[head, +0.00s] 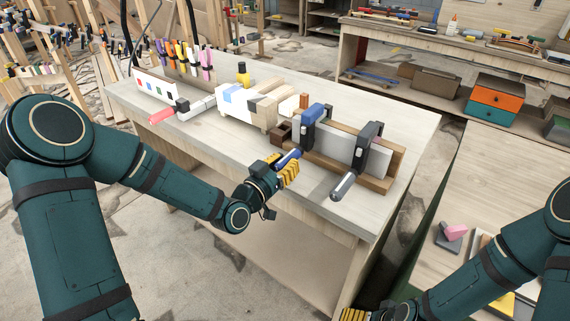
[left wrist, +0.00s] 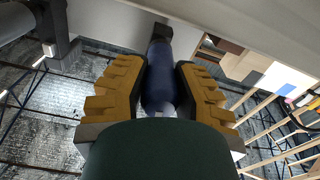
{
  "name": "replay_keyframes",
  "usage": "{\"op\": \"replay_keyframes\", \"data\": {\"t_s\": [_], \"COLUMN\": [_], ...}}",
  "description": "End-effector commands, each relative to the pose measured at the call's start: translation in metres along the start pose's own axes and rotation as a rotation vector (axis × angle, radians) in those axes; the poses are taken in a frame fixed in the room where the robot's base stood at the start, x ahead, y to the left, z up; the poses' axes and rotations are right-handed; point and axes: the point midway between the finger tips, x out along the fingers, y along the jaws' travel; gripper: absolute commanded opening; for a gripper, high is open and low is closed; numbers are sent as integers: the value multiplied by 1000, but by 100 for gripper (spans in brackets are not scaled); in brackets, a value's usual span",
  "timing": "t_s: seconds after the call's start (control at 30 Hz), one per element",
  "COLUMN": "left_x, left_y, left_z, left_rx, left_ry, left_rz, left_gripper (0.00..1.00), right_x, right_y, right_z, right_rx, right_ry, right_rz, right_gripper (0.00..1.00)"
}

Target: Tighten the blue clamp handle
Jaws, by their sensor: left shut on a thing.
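The blue clamp handle (head: 287,157) sits low on the front of a clamp with a blue bar (head: 311,128) at the left end of a board assembly on the workbench. My left gripper (head: 288,170) is at this handle with its yellow fingers shut around it. In the left wrist view the dark blue handle (left wrist: 160,75) lies between the two yellow fingers (left wrist: 160,95). A second clamp (head: 365,150) with a grey handle (head: 343,186) stands to the right on the same boards. My right gripper (head: 356,314) shows only partly at the bottom edge; its fingertips are cut off.
The bench's front left surface is clear. Another table (head: 520,160) stands at the right.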

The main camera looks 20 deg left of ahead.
Motion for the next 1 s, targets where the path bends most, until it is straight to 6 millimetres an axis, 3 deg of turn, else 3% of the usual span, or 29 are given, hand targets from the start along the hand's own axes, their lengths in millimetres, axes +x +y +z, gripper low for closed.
{"op": "replay_keyframes", "data": {"t_s": [0.33,0.9,0.93,1.0], "left_x": [0,0,0,0], "left_y": [0,0,0,0], "left_z": [1,1,1,1], "left_rx": [146,173,173,172], "left_ry": [-3,-3,-3,-2], "left_rz": [4,4,4,3], "left_gripper": [0,0,39,60], "right_x": [0,0,0,0], "right_y": [0,0,0,0], "right_z": [0,0,0,0], "right_rx": [0,0,0,0], "right_ry": [0,0,0,0], "right_rz": [0,0,0,0], "right_gripper": [100,100,100,100]}}
